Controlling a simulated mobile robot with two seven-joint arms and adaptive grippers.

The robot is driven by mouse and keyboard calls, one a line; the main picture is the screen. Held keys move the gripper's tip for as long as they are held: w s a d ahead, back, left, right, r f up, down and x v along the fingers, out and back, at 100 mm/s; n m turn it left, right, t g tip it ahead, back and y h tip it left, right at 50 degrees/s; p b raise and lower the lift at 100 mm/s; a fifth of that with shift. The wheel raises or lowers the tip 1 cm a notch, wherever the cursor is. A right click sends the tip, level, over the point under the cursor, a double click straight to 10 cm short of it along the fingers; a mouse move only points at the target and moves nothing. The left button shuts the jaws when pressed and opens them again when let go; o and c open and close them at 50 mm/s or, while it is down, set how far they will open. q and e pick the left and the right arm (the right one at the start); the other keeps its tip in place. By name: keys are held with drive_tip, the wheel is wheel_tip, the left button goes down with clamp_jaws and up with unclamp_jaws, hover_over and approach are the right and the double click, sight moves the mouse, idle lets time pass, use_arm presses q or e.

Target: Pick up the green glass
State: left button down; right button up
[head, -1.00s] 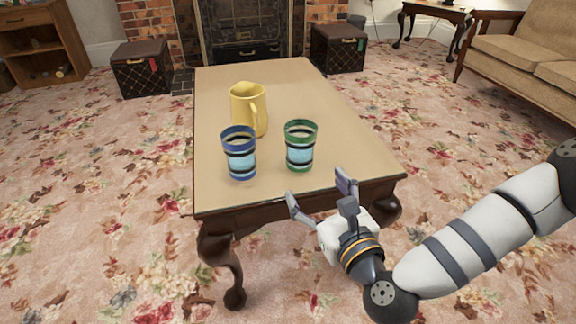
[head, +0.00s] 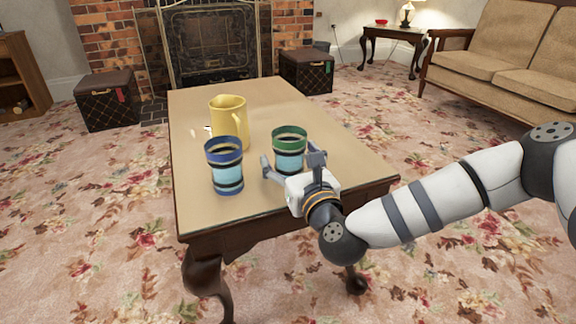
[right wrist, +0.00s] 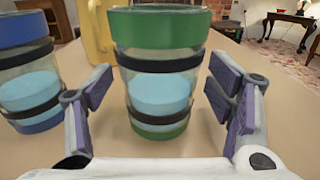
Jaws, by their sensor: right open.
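The green glass (head: 289,148), with green rim and base and black bands, stands upright on the wooden table. In the right wrist view the green glass (right wrist: 160,72) stands centred between the two fingers. My right gripper (head: 292,166) is open around the near side of the glass, with one finger on each side of it. In the right wrist view my right gripper (right wrist: 160,98) shows gaps between both fingers and the glass. My left gripper is not in view.
A blue glass (head: 225,168) stands just left of the green one, close to my left-hand finger. A yellow pitcher (head: 229,120) stands behind them. The table (head: 335,160) is clear to the right and at the back.

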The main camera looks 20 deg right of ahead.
drive_tip(key=shift+w+r, duration=0.1)
drive_tip(key=shift+w, duration=0.15)
drive_tip(key=c, duration=1.4)
drive_tip(key=shift+c, duration=0.4)
drive_tip(key=shift+r, duration=0.1)
